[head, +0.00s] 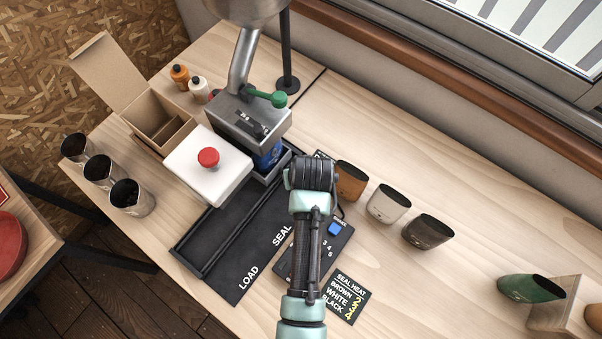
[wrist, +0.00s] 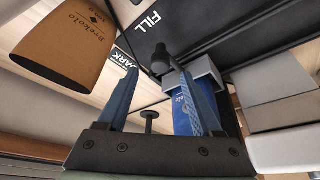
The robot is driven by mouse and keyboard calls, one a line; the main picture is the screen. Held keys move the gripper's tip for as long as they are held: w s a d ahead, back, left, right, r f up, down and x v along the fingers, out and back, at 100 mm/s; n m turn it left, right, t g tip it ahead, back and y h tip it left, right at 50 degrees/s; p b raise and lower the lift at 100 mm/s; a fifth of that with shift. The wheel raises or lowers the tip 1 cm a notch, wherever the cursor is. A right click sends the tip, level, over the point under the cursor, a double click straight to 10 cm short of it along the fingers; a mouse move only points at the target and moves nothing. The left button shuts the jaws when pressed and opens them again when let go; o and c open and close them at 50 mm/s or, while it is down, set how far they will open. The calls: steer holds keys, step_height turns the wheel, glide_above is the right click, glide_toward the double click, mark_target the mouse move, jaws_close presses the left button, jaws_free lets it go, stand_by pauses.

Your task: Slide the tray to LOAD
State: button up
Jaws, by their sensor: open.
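The tray (head: 284,162) is a grey holder at the far, FILL end of the black track (head: 222,236), below the metal dispenser. A blue bag (head: 268,158) stands in it; bag (wrist: 185,112) and tray (wrist: 207,70) also show in the wrist view. The LOAD mark (head: 248,278) is at the track's near end, with SEAL (head: 282,235) beyond it. My gripper (wrist: 158,73) is open, its fingertips on either side of a dark round knob (wrist: 160,58) beside the tray. I cannot tell whether they touch it. In the head view my wrist hides the fingers.
The dispenser (head: 247,122) with a green lever (head: 268,97) overhangs the tray. A white block with a red button (head: 208,157) overhangs the track. Brown (head: 350,181), white (head: 388,203) and dark (head: 427,231) bags stand right of my arm. The track toward LOAD looks clear.

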steer(key=shift+x, duration=2)
steer(key=shift+c, duration=0.4)
jaws_close()
